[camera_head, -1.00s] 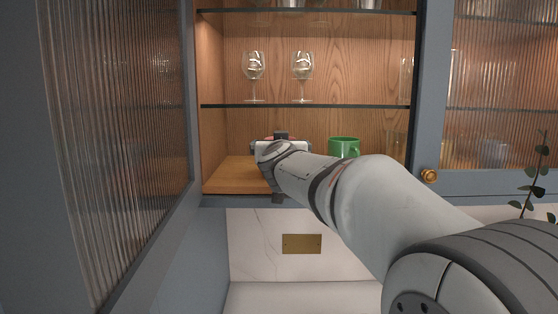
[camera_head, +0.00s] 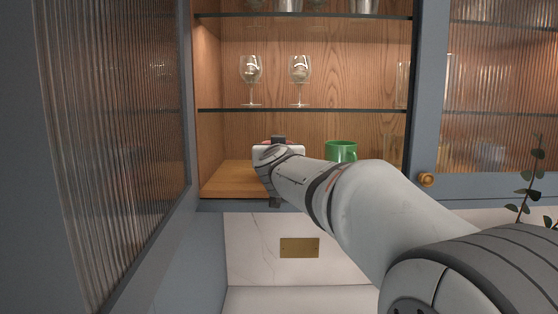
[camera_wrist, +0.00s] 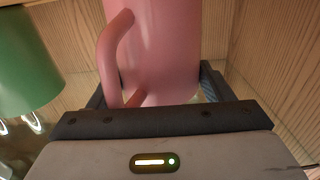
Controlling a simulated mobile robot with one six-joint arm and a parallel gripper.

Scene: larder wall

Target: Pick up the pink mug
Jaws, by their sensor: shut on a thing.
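The pink mug (camera_wrist: 165,45) fills the upper middle of the wrist view, its handle on the left side. My gripper (camera_wrist: 152,88) has one finger on each side of the mug and is shut on its body. In the head view my gripper (camera_head: 278,150) is inside the open cabinet, just above the bottom board. There it hides nearly all of the mug. I cannot tell whether the mug touches the board.
A green mug (camera_head: 341,151) stands to the right on the bottom board (camera_head: 228,180), close to my arm. It also shows at left in the wrist view (camera_wrist: 25,62). Wine glasses (camera_head: 300,70) stand on the glass shelf (camera_head: 330,110) above. An open fluted door (camera_head: 115,130) flanks the left.

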